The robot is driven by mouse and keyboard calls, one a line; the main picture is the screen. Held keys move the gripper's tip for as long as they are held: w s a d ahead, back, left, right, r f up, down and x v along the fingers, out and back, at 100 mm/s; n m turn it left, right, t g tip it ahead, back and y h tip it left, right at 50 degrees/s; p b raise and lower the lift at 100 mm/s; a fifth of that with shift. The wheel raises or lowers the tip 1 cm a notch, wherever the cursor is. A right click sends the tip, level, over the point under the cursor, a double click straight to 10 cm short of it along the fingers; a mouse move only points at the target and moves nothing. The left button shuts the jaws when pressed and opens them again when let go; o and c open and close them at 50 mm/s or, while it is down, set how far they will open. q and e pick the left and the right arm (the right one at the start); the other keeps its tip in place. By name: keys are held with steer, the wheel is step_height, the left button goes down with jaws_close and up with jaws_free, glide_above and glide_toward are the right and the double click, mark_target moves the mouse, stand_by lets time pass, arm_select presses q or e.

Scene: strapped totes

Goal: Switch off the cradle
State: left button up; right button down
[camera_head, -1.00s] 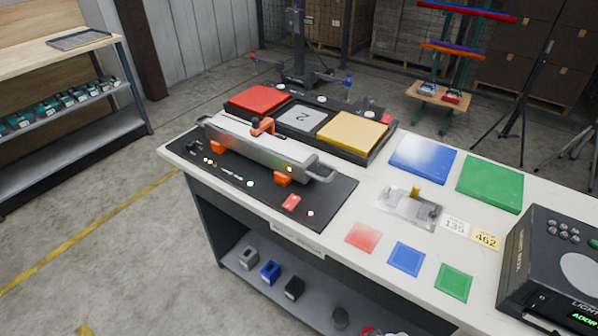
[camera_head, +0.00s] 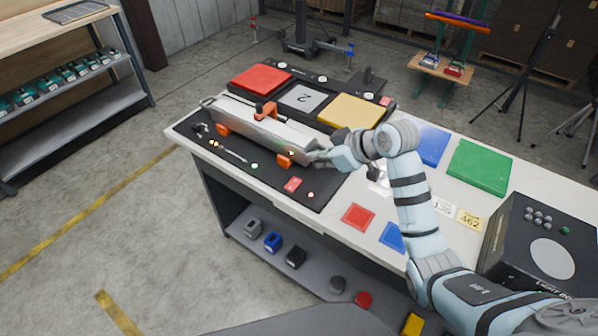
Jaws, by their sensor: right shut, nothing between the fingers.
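The cradle is a black base plate (camera_head: 232,168) on the white bench, with orange clamps (camera_head: 285,160) around a long silver bar-shaped tote (camera_head: 262,132). A red rectangular switch (camera_head: 292,184) lies near the plate's front right corner, with a small lit red lamp (camera_head: 311,194) beside it. A green lamp (camera_head: 254,165) and small orange lamps glow along the front edge. My right gripper (camera_head: 322,158) is shut and empty. It is over the right end of the tote, behind and right of the red switch, and hides the end handle. My left gripper is out of view.
Red (camera_head: 261,79), grey (camera_head: 303,98) and yellow (camera_head: 352,111) pads lie in a black tray behind the cradle. My right arm crosses above the blue and green plates' side. A dark box (camera_head: 535,245) stands at the right. Space in front of the switch is clear.

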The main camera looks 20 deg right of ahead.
steer(key=shift+s, duration=0.15)
steer(key=b, duration=0.2)
glide_above(299, 182)
steer(key=f, duration=0.7)
steer(key=shift+s+a, duration=0.25)
steer(key=f, duration=0.3)
steer(key=shift+w+d, duration=0.1)
steer(key=shift+w, duration=0.1)
steer(key=shift+d+f, duration=0.15)
steer(key=shift+f, duration=0.4)
